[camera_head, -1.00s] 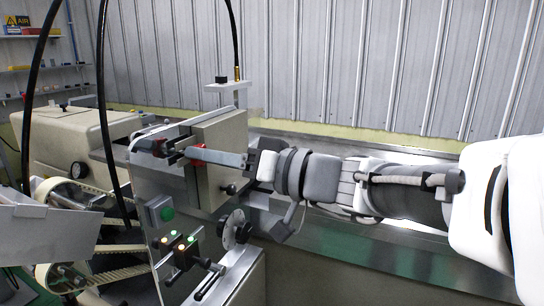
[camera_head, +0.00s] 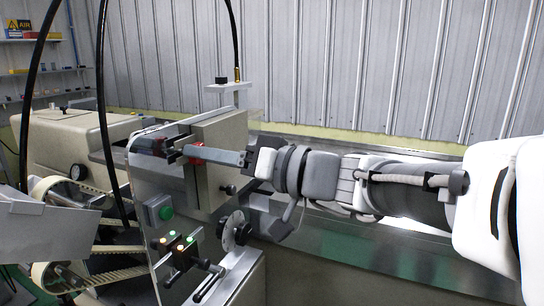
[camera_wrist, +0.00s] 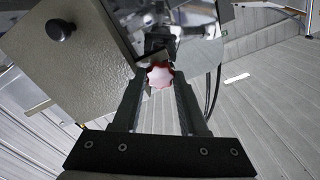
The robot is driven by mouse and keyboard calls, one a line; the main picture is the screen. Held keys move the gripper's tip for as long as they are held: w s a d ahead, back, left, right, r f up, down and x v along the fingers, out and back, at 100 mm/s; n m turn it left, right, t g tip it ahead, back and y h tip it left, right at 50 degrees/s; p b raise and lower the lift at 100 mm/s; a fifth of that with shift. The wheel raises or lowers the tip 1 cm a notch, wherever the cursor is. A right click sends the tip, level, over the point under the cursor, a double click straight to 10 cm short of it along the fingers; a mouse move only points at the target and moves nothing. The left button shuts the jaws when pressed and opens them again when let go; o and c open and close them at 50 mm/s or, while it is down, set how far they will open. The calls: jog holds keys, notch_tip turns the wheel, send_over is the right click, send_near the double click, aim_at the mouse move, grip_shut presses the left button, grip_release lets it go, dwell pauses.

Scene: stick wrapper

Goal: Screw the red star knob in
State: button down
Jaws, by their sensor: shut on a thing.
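The red star knob (camera_wrist: 160,77) shows in the wrist view between the two fingertips of my gripper (camera_wrist: 160,84). My gripper is shut on it, with a finger on each side. In the head view, my gripper (camera_head: 198,153) reaches in from the right, and red parts of the knob (camera_head: 195,161) show around the finger end. The knob sits in front of a dark block (camera_head: 174,154) on the machine. The knob's shaft is hidden, so I cannot tell how deep it sits.
A beige box cover (camera_head: 222,135) with a small black knob (camera_head: 231,190) stands close beside my fingers. Below are a green button (camera_head: 166,213), a handwheel (camera_head: 236,230) and levers. A dark hose (camera_head: 108,120) hangs at left.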

jog(key=m+p, duration=1.3)
jog(key=m, duration=1)
jog(key=shift+p, duration=0.3)
jog(key=c, duration=0.6)
grip_release()
